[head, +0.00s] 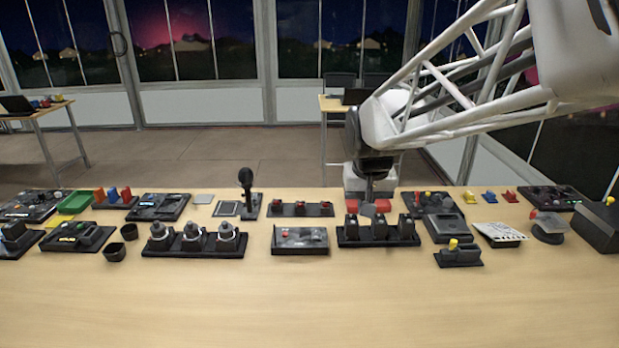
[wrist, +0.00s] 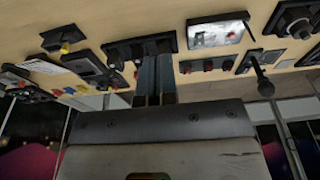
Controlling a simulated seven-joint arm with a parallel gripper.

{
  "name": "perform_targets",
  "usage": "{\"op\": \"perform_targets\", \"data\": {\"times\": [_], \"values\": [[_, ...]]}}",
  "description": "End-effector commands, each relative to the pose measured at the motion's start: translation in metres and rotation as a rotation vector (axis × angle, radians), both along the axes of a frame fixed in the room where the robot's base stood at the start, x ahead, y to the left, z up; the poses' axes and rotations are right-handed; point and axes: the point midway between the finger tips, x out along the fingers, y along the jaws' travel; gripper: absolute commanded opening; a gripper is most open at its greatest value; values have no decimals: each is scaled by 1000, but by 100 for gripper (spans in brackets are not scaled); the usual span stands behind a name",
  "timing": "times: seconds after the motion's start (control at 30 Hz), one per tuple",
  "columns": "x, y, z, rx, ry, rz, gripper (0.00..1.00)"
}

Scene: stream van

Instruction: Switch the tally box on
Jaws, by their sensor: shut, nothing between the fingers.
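I cannot tell for certain which unit is the tally box. One candidate is a low black strip with three red parts (head: 300,209), behind the middle of the table; it also shows in the wrist view (wrist: 206,66).
A black three-part block (head: 378,238) stands just in front of my gripper. A base with three round knobs (head: 195,246) is to the left, and an upright microphone-like stand (head: 246,180) is behind. Several devices crowd the right. The table's front (head: 300,305) is clear.

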Motion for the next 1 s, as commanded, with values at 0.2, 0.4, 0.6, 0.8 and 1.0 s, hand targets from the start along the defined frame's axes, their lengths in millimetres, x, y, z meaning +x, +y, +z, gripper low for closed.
{"op": "perform_targets", "data": {"times": [0.2, 0.4, 0.6, 0.8, 1.0], "values": [[42, 17, -9, 1, 10, 3, 0], [79, 33, -21, 0, 18, 5, 0], [115, 51, -34, 0, 26, 7, 0], [149, 69, -51, -1, 34, 9, 0], [174, 84, -64, 0, 37, 9, 0]]}}
